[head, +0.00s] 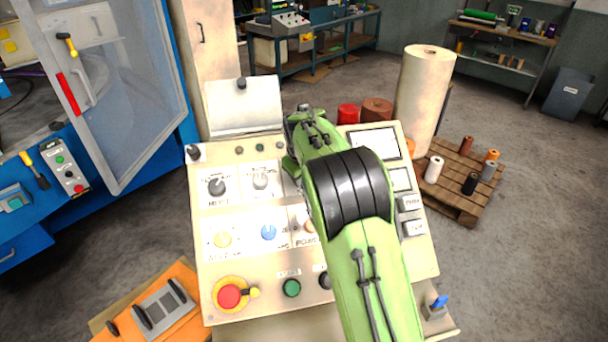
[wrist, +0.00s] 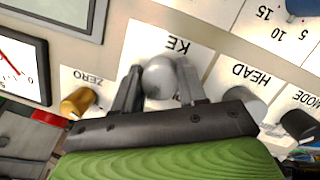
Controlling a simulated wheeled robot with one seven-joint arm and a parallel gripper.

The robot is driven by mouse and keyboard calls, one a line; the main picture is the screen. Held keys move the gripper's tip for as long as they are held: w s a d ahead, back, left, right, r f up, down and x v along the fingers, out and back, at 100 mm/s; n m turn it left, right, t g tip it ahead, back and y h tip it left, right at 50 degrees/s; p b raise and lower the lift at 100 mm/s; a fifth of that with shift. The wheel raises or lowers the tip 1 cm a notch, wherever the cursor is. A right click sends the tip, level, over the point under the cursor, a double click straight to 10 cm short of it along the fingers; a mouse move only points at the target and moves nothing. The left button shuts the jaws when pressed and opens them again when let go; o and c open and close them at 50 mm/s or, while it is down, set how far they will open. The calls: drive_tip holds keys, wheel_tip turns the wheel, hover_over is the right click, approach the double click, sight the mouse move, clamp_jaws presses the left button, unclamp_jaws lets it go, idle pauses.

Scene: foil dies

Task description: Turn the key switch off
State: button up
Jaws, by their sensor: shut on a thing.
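In the wrist view, the key switch (wrist: 158,76) shows as a rounded grey metal knob below a label that reads "KE", upside down. My gripper (wrist: 159,88) has one dark finger on each side of it and is shut on it. The fingers hide parts of its sides and base, so its turned position cannot be told. In the head view, my green and black arm reaches over the control panel (head: 245,273) and hides the key switch and fingertips.
In the head view, a red emergency stop (head: 229,297) and a green button (head: 291,288) sit on the panel's lower part.

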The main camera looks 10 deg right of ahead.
drive_tip(key=n+h+b, duration=0.1)
drive_tip(key=n, duration=0.5)
drive_tip(key=shift+f+t, duration=0.15)
drive_tip(key=shift+t, duration=0.25)
drive_tip(key=n+t+b, duration=0.1)
drive_tip(key=n+b, duration=0.1)
drive_tip(key=n, duration=0.3)
drive_tip(key=shift+d+n, duration=0.1)
drive_tip(key=shift+n, duration=0.2)
drive_tip(key=o, duration=1.1)
drive_tip(key=shift+c, duration=0.2)
drive_tip(key=shift+r, duration=0.2)
